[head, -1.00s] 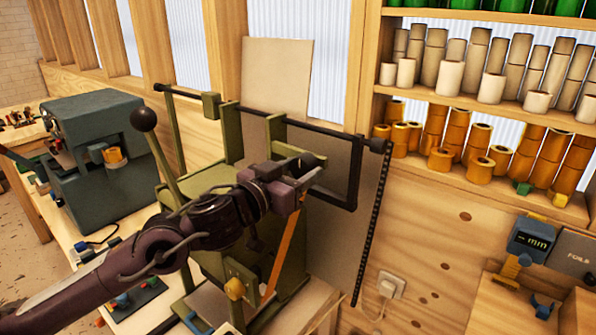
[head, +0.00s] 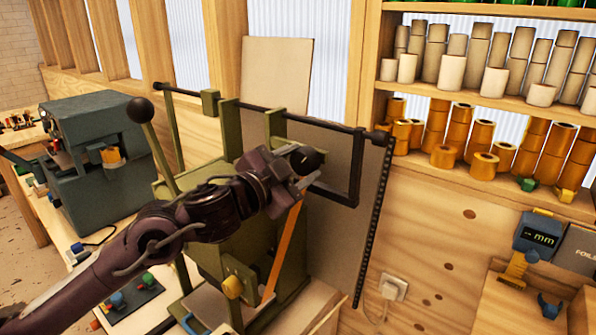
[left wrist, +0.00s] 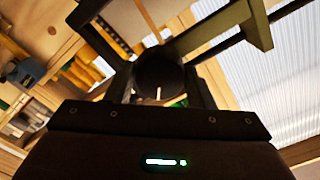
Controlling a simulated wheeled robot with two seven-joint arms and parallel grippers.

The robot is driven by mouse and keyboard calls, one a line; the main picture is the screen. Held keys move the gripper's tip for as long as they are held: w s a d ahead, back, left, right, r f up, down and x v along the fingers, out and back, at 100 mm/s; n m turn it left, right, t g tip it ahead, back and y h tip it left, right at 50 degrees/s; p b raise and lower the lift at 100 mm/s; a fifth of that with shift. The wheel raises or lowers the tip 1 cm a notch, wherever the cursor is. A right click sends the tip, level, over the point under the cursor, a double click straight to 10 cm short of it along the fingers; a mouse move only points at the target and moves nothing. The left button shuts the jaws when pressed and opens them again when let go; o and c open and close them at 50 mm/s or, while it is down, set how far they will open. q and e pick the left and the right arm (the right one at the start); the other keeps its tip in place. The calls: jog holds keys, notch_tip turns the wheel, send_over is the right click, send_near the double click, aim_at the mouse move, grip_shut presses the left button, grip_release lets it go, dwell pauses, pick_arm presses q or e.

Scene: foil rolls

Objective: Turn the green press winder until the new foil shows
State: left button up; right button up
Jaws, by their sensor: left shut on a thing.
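The green press (head: 262,255) stands on the bench, with an upright lever ending in a dark ball (head: 140,110). My left gripper (head: 304,172) is at the upper part of the press, shut on the dark round winder knob (head: 307,157). In the left wrist view the knob (left wrist: 160,72) sits between the two fingers and bears a white mark pointing down in the picture. An orange foil strip (head: 283,250) runs down the press front below the gripper. My arm and gripper hide part of the press top. My right gripper is not in view.
A grey machine (head: 98,150) stands left of the press. Shelves at the right hold gold rolls (head: 483,165) and pale rolls (head: 495,80). A dark frame (head: 352,185) sticks out by the gripper. A gauge marked mm (head: 540,235) is at the lower right.

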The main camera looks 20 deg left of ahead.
pick_arm(q)
jog(key=m+b, duration=0.3)
jog(key=m, duration=0.3)
jog(key=shift+f, duration=0.1)
jog(key=m+b, duration=0.2)
jog(key=m, duration=0.3)
jog(key=shift+m+b, duration=0.4)
jog(key=o, duration=1)
jog(key=shift+c, duration=0.2)
